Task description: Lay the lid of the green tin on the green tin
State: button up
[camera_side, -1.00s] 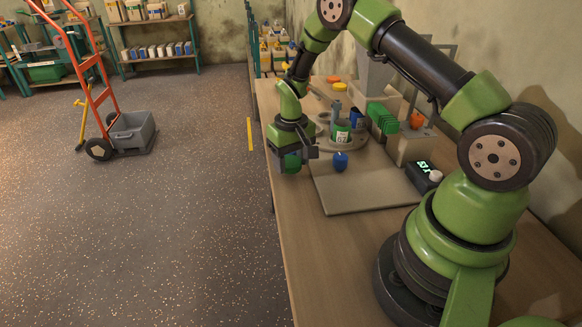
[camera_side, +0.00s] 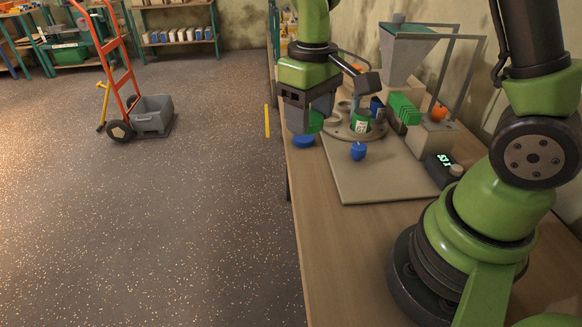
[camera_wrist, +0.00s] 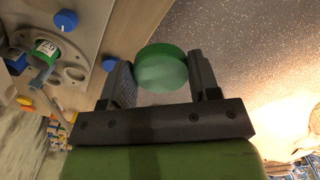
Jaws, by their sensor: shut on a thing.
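My gripper (camera_wrist: 161,78) is shut on the lid of the green tin (camera_wrist: 160,66), a round green disc held between its two fingers. In the side view my gripper (camera_side: 309,112) holds the lid (camera_side: 316,121) in the air by the table's left edge. The green tin (camera_side: 361,122) stands upright on the grey round holder, to the right of the lid and apart from it. In the wrist view the green tin (camera_wrist: 45,48), with a white label, is at the far left. The fingers partly hide the lid in the side view.
A blue lid (camera_side: 304,140) lies on the table below my gripper. A blue knobbed piece (camera_side: 358,151) sits on the beige board (camera_side: 385,178). Green upright plates (camera_side: 404,108), a grey hopper (camera_side: 405,52) and a display box (camera_side: 443,170) stand right of the holder.

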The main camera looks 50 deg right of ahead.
jog(key=w+d+f+m, duration=0.4)
jog(key=w+d+f, duration=0.3)
jog(key=d, duration=0.3)
send_over(308, 164)
notch_tip(308, 164, down, 6)
jog(key=shift+r, duration=0.1)
jog(key=shift+f, duration=2.35)
jog(key=shift+f, duration=0.1)
jog(key=o, duration=0.6)
